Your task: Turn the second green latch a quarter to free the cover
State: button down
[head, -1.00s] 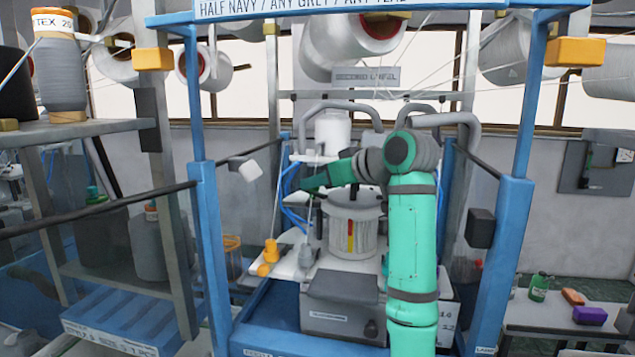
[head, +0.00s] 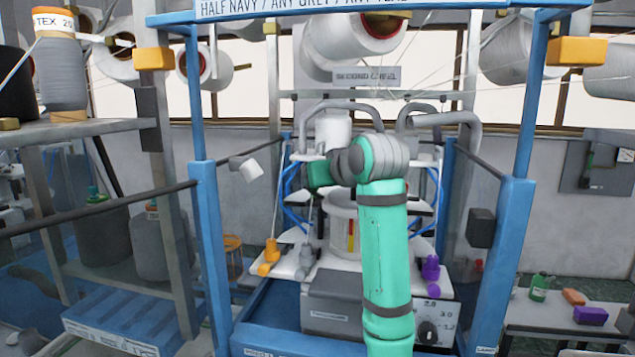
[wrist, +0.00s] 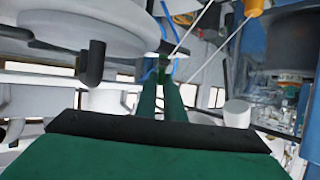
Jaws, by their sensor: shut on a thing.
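My gripper (wrist: 166,72) shows in the wrist view as two long dark green fingers reaching away from the camera. They are shut on a small green piece (wrist: 166,58) at their tips, which looks like a green latch but is small and partly hidden. The white cylinder (head: 338,235) with a red and yellow stripe stands behind my arm, partly covered. I cannot tell the cover's edge or the other green latch apart.
A blue frame (head: 207,240) encloses the machine on both sides. An orange peg (head: 270,252) stands at left and a purple one (head: 431,266) at right. A large pale disc (wrist: 80,35) is close at upper left in the wrist view. A grey box (head: 335,300) sits in front.

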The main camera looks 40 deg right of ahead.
jog(key=m+h, duration=0.1)
jog(key=h, duration=0.1)
jog(key=m+g+h, duration=0.1)
jog(key=m+h, duration=0.1)
jog(key=shift+w+a+m, duration=0.15)
jog(key=shift+a+m, duration=0.15)
jog(key=shift+a, duration=0.05)
jog(key=shift+w+a+m+g+h, duration=0.15)
jog(key=shift+m+g+h, duration=1.4)
jog(key=shift+m, duration=0.25)
jog(key=shift+h, duration=0.25)
jog(key=c, duration=1.9)
grip_release()
jog(key=shift+o, duration=0.2)
